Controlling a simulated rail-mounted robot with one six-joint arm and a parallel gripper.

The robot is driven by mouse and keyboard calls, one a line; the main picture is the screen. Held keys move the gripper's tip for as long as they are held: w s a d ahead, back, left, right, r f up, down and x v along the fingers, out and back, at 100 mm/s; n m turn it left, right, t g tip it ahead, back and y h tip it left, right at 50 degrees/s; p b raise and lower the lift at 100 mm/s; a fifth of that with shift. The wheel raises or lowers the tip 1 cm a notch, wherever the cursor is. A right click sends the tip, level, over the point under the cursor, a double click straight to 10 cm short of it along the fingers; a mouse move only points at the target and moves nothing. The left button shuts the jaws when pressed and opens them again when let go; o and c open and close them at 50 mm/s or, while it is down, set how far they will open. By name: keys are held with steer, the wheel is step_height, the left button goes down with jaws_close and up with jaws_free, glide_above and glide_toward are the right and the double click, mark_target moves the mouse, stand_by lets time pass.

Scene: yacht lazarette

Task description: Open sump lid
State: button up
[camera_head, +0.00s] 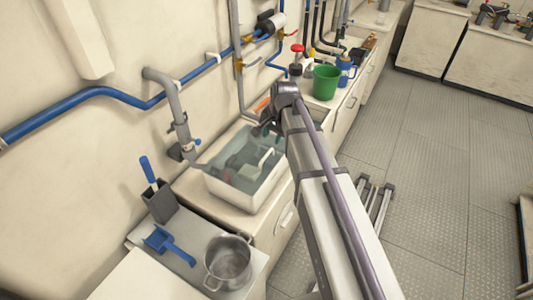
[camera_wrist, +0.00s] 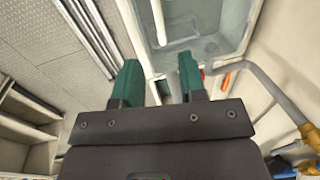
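A white open-topped basin (camera_head: 228,194), which looks like the sump, holds clear bluish water with dark shapes and a pale handle-like piece (camera_head: 266,160) in it. I cannot make out a separate lid in either view. My gripper (camera_head: 268,128) is at the basin's far end, partly hidden by my own arm. In the wrist view, the gripper's two green fingers (camera_wrist: 160,82) stand apart with nothing clearly held between them. The basin (camera_wrist: 236,42) lies beyond the fingertips, and a white bar (camera_wrist: 158,22) crosses its near left side.
A green bucket (camera_head: 326,82) and a blue jug (camera_head: 345,72) stand farther along the counter. A steel pot (camera_head: 228,262) and a blue scoop (camera_head: 165,244) sit nearer. A grey pipe (camera_head: 172,100) rises beside the basin. The floor at right is largely clear.

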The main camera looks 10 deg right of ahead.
mark_target(268, 154)
steer(key=f+b, duration=0.2)
steer(key=f, duration=0.1)
steer(key=a+f+b, duration=0.1)
steer(key=f+b, duration=0.2)
steer(key=w+f+b, duration=0.1)
steer(key=f+b, duration=0.1)
steer(key=f, duration=0.1)
steer(key=shift+a+b, duration=0.15)
steer(key=shift+b, duration=0.15)
steer(key=shift+r, duration=0.2)
jaws_close()
